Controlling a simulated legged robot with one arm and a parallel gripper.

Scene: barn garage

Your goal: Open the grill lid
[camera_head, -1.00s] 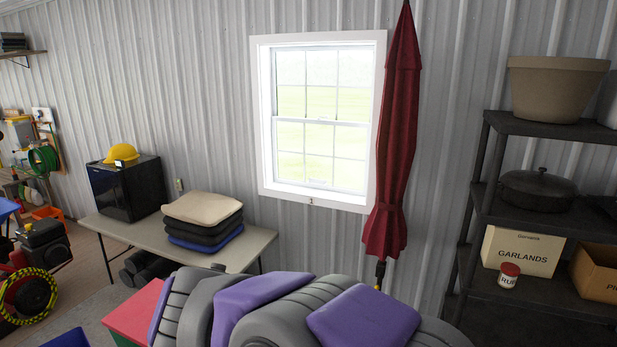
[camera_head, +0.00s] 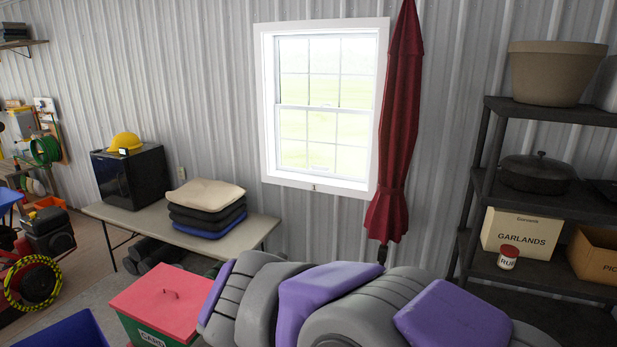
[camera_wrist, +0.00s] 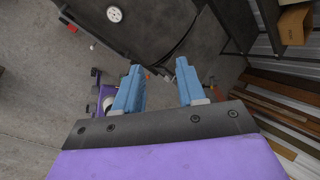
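In the wrist view, my gripper (camera_wrist: 158,68) has two blue fingers spread well apart, with nothing between them. A dark grey body with a round white dial (camera_wrist: 114,14), seemingly the grill (camera_wrist: 165,22), fills the top middle of that view, beyond the fingertips. I cannot make out its handle or the lid's edge for certain, and I see no contact with the fingers. The grill does not show in the head view, where only my purple and grey arm crosses the bottom.
A folding table (camera_head: 125,218) with cushions (camera_head: 206,203) and a black mini fridge (camera_head: 130,178) stands by the wall. A red-lidded box (camera_head: 165,295) is near my arm. A dark shelf (camera_head: 555,199) stands at the right, and a closed red umbrella (camera_head: 398,130) beside the window.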

